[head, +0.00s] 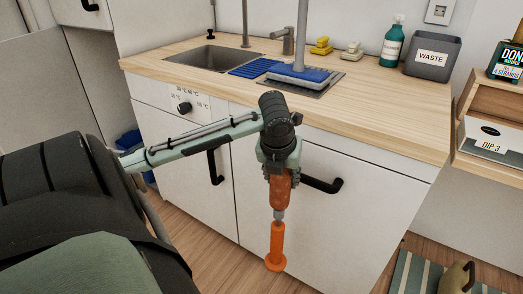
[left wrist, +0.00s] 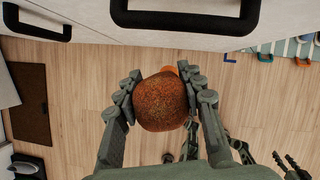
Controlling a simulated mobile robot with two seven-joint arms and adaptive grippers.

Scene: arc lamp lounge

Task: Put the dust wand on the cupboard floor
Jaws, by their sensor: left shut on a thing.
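The dust wand hangs upright from my left gripper (head: 280,180). It has a rusty-brown head and an orange handle (head: 276,245) with a flared end, pointing down. My left gripper is shut on the brown head, in front of the cupboard doors and above the floor. In the left wrist view the head (left wrist: 160,101) sits between the two fingers and hides most of the handle. The white cupboard door (head: 330,225) with a black handle (head: 322,185) is shut, so the cupboard floor is hidden. Grey-green jointed parts in the left wrist view may be my right gripper (left wrist: 265,158).
A wooden counter carries a sink (head: 208,58), a blue-headed mop (head: 298,74), a green bottle (head: 393,45) and a grey waste bin (head: 433,58). A shelf with boxes stands right. A striped mat (head: 420,275) lies on the floor at lower right.

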